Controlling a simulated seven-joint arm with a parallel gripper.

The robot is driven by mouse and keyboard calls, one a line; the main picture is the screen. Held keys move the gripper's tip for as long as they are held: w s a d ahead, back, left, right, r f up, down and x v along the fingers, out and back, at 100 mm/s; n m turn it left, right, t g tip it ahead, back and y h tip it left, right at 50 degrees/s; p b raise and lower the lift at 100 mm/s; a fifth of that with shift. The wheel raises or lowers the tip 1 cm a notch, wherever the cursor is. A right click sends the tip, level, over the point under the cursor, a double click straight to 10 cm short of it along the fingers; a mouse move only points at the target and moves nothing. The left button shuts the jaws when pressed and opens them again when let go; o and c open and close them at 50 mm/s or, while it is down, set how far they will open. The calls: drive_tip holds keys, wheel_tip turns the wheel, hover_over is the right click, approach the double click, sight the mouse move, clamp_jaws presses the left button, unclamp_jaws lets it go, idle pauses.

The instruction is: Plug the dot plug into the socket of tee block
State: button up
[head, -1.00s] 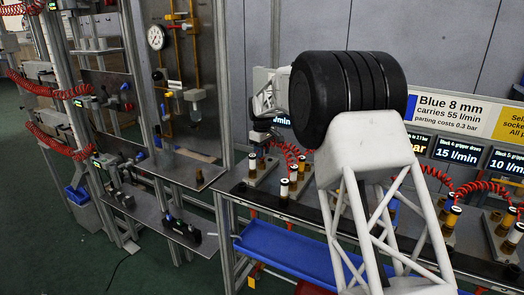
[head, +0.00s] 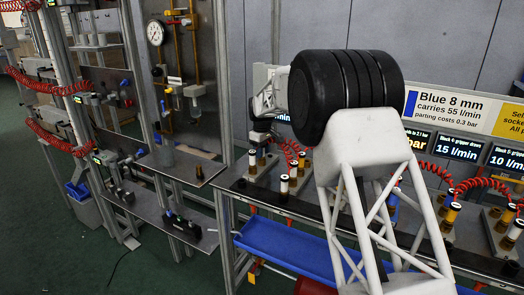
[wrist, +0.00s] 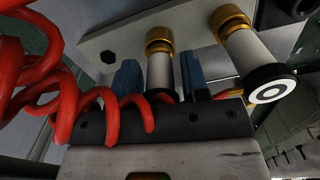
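My gripper (wrist: 161,77) has blue fingers either side of a white plug with a gold collar (wrist: 159,68). A gap shows on both sides, so it looks open. That plug's end is hidden by the gripper's black bar. A second white plug (wrist: 240,52), right of the fingers, has a black end cap marked with a ring and a dot. Both stand on a pale block (wrist: 112,38). In the head view my gripper (head: 260,138) is low over the bench's left end, near small plugs; its fingers are too small to read. I cannot tell which block is the tee block.
A red coiled hose (wrist: 100,108) crosses the wrist view close to my gripper. Several plugs on blocks (head: 293,178) stand along the bench, with red hoses. A blue tray (head: 285,248) lies below the bench front. A metal panel stand (head: 195,150) is to the left.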

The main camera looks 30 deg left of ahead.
drive_tip(key=o, duration=0.3)
drive_tip(key=shift+r, duration=3.95)
drive_tip(key=shift+d, duration=0.15)
